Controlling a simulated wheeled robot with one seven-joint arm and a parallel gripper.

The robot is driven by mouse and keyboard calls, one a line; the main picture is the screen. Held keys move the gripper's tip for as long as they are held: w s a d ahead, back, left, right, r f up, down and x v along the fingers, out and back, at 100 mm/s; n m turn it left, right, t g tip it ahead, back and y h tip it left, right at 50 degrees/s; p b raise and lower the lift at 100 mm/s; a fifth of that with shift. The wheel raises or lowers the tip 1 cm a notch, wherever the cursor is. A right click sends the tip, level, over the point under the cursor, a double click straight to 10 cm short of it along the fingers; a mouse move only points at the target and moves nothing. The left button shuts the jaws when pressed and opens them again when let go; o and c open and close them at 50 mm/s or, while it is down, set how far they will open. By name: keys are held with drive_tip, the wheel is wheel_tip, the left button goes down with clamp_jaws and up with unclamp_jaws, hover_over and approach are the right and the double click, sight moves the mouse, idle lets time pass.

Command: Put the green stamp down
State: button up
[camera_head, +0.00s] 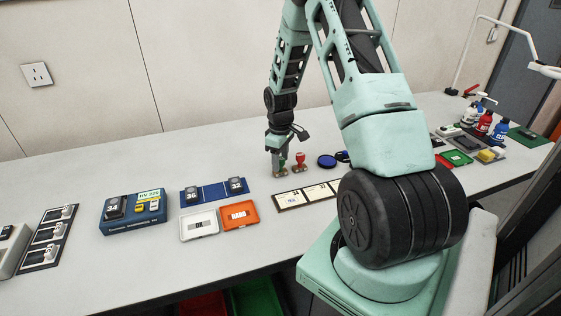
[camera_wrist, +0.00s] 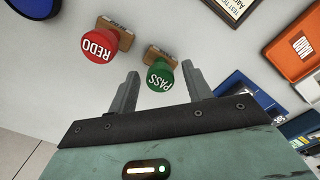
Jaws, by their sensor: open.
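The green stamp (camera_wrist: 160,76), marked PASS on its round top, stands upright on the table between the tips of my gripper (camera_wrist: 160,88) in the wrist view. My gripper's two fingers are apart, one on each side of the green knob, with a gap showing on both sides. In the head view my gripper (camera_head: 279,165) points down at the table, and the green stamp (camera_head: 284,164) is partly hidden by it. The red stamp (camera_wrist: 101,46), marked REDO, stands next to it, and it also shows in the head view (camera_head: 300,161).
A blue round pad (camera_head: 327,161) lies right of the stamps. A dark-framed card strip (camera_head: 308,194) lies in front. The orange tray (camera_head: 240,215), white tray (camera_head: 199,224) and blue mat (camera_head: 213,193) lie to the left. Bare table lies behind the stamps.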

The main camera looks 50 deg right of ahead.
wheel_tip(320, 180, up, 11)
drive_tip(key=b, duration=0.1)
drive_tip(key=s+a+r+n, duration=0.1)
drive_tip(key=s+a+r, duration=0.15)
drive_tip(key=a, duration=1.25)
drive_tip(key=s+a+r+n, duration=0.1)
drive_tip(key=a+r+n, duration=0.15)
drive_tip(key=a, duration=1.25)
drive_tip(key=s+a, duration=0.7)
drive_tip(key=s, duration=0.2)
drive_tip(key=s+a+r+n, duration=0.1)
drive_tip(key=s+a, duration=0.6)
drive_tip(key=s, duration=0.3)
drive_tip(key=shift+s+r+y, duration=0.2)
drive_tip(key=shift+r+y, duration=0.05)
drive_tip(key=shift+y, duration=0.05)
